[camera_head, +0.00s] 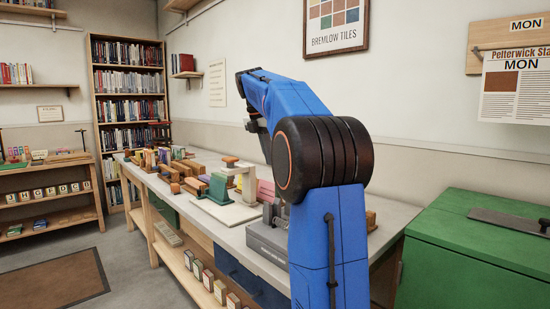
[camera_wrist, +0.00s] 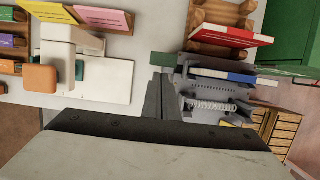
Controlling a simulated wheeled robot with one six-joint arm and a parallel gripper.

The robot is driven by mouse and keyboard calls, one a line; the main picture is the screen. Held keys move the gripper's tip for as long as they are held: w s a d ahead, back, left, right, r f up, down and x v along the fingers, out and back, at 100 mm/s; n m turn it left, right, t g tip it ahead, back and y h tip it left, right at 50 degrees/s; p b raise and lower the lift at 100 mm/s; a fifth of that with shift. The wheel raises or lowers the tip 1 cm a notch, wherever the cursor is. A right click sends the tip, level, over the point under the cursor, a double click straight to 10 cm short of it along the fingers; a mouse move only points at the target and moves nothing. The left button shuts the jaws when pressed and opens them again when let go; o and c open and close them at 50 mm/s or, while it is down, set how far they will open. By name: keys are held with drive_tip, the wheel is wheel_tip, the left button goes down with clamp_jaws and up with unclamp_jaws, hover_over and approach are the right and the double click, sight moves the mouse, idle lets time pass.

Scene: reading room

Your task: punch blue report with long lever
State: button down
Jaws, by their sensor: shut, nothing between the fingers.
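The grey punch (camera_head: 266,238) stands on the long counter, partly hidden behind my arm. In the wrist view the punch (camera_wrist: 205,88) shows a dark bed and a coiled spring (camera_wrist: 213,106). A thin booklet with a white edge and a blue part (camera_wrist: 240,77), seen nearly edge-on, lies at the punch's slot; it looks like the blue report. My gripper (camera_wrist: 160,97) is shut and empty, beside the punch's left side; whether it touches cannot be told. I cannot make out the long lever clearly.
A white press with a wooden knob (camera_head: 230,160) stands on a white base left of the punch. A red booklet (camera_wrist: 230,35) sits in a wooden rack above the punch in the wrist view. A green cabinet (camera_head: 470,250) is at right. Several blocks crowd the counter's far end.

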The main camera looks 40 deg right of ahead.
wheel_tip(320, 180, up, 9)
drive_tip(key=shift+d, duration=0.35)
idle(0.4)
idle(0.5)
drive_tip(key=s+a+f+m+t+y, duration=0.1)
drive_tip(key=s+a+f+m, duration=0.3)
drive_tip(key=s+a+f, duration=0.45)
drive_tip(key=s+a+f+m+t, duration=0.2)
drive_tip(key=s+a+f+m, duration=0.25)
drive_tip(key=a, duration=0.75)
drive_tip(key=s+a+f+m+t+y, duration=0.1)
drive_tip(key=s+a+f+m, duration=0.4)
drive_tip(key=s+f, duration=0.4)
drive_tip(key=s+a+f+m+y, duration=0.1)
drive_tip(key=s+a+f+m, duration=0.4)
drive_tip(key=s+f, duration=0.5)
wheel_tip(320, 180, down, 7)
drive_tip(key=shift+s+a+f+t, duration=0.1)
drive_tip(key=shift+s+a+t, duration=0.25)
drive_tip(key=shift+a, duration=0.35)
